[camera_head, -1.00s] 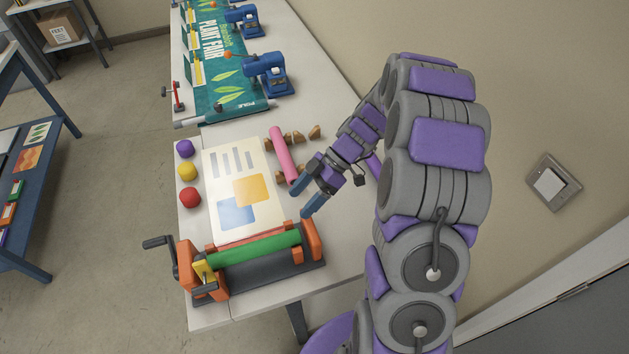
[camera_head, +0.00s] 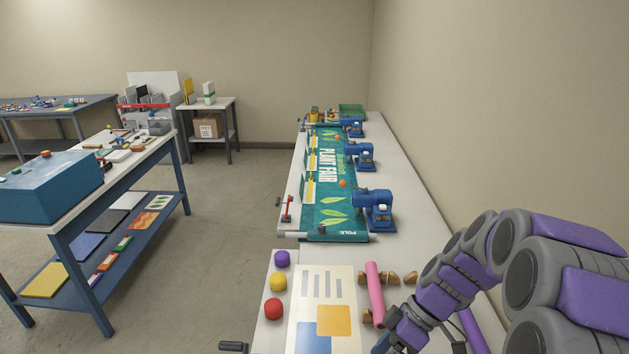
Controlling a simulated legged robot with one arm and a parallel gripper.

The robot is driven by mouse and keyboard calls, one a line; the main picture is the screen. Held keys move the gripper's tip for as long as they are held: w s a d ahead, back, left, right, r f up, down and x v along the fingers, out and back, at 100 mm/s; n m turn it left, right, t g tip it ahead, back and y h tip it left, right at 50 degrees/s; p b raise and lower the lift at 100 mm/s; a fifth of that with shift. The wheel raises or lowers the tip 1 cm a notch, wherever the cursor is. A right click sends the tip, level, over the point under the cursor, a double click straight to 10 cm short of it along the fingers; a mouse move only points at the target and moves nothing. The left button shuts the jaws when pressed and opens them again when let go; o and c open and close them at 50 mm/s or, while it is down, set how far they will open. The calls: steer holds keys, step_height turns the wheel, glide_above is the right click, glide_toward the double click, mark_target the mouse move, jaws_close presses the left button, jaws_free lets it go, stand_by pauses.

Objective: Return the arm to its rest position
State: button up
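My purple and grey arm (camera_head: 462,272) reaches in from the lower right, over the right side of the white bench (camera_head: 408,220). Its end runs down to the bottom edge of the picture, beside a pink roller (camera_head: 374,292). My gripper's fingers are cut off by the bottom edge, so their state does not show. A printed sheet (camera_head: 310,300) with yellow and blue squares lies on the bench to the left of the roller.
Purple, yellow (camera_head: 278,282) and red balls line the sheet's left side. A green banner (camera_head: 330,185) with several blue clamps (camera_head: 374,210) lies farther along the bench. A wall stands close on the right. A blue table (camera_head: 90,190) stands left, with open floor (camera_head: 225,220) between.

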steer(key=s+r+m+h, duration=0.1)
steer(key=s+m+h, duration=0.1)
steer(key=s+m, duration=0.2)
steer(key=s+d+r+m+t+h, duration=0.1)
steer(key=s+m, duration=0.3)
steer(key=s, duration=0.6)
steer(key=s+d+r+m+h, duration=0.1)
steer(key=s+r+m+h, duration=0.1)
steer(key=s+m+h, duration=0.2)
steer(key=shift+s+d+r+m, duration=0.25)
steer(key=shift+s+m, duration=0.35)
steer(key=shift+s, duration=0.8)
